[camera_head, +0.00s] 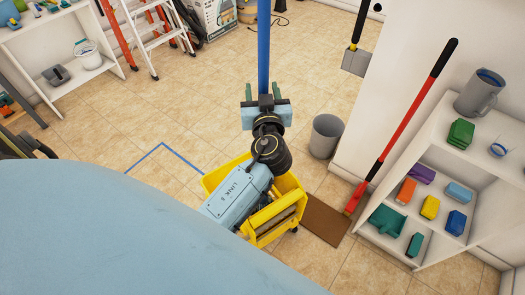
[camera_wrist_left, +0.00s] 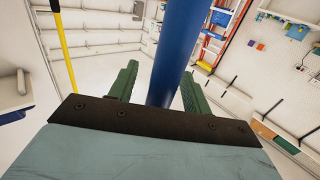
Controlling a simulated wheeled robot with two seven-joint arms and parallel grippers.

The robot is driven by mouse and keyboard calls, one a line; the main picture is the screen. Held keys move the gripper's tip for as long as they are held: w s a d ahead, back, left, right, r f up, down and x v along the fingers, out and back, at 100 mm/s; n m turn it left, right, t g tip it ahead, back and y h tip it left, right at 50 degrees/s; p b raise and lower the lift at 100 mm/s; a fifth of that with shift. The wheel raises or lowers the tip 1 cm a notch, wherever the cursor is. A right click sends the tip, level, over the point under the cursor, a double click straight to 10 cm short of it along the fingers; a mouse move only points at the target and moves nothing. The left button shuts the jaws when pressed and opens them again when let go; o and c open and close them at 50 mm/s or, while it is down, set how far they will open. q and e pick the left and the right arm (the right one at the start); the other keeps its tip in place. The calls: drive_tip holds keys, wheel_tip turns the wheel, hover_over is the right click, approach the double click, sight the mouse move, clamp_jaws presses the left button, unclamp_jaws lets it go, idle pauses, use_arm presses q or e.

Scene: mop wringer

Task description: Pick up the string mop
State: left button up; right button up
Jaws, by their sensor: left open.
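The blue pole (camera_head: 264,45), which looks like the string mop's handle, stands upright in the head view, running from the top edge down to my left gripper (camera_head: 262,92). The left gripper is open, with one green finger on each side of the pole. In the left wrist view the pole (camera_wrist_left: 177,45) rises between the two green fingers of the left gripper (camera_wrist_left: 160,82). I cannot tell whether it touches a finger. The mop's string head is not visible; my arm and the yellow wringer bucket (camera_head: 285,185) cover that area. My right gripper is not in view.
A grey bin (camera_head: 325,136) and a brown mat (camera_head: 327,219) are right of the bucket. A red-handled tool (camera_head: 410,113) leans by a white shelf (camera_head: 440,155) of cleaning items. A ladder (camera_head: 160,35) stands at the back left. The tiled floor left of the bucket is clear.

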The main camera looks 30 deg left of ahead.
use_arm(q)
clamp_jaws()
idle(0.3)
drive_tip(key=shift+r, duration=0.2)
wheel_tip(320, 180, up, 28)
drive_tip(key=p, duration=0.4)
drive_tip(key=shift+f, duration=0.15)
